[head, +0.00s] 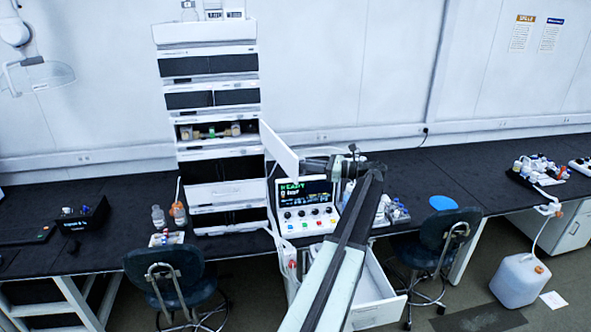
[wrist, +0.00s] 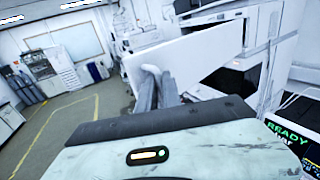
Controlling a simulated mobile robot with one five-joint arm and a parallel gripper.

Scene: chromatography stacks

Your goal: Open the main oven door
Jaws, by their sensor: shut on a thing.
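The main oven door (head: 279,149) is a white panel standing swung out from the right side of the instrument stack. The compartment behind it (head: 212,131) is exposed, with small tan and green fittings inside. My gripper (head: 304,164) is at the door's outer end. In the wrist view the door (wrist: 205,55) spans the upper middle, and my grey fingers (wrist: 167,92) are shut on its pale rounded handle (wrist: 151,72) at the near end. The fingers hide part of the handle.
A control box (head: 306,205) with a lit screen and knobs stands just below my gripper. Bottles (head: 390,211) stand to its right on the black bench (head: 420,160). An open white drawer (head: 375,295) and two chairs (head: 165,270) (head: 440,235) are in front.

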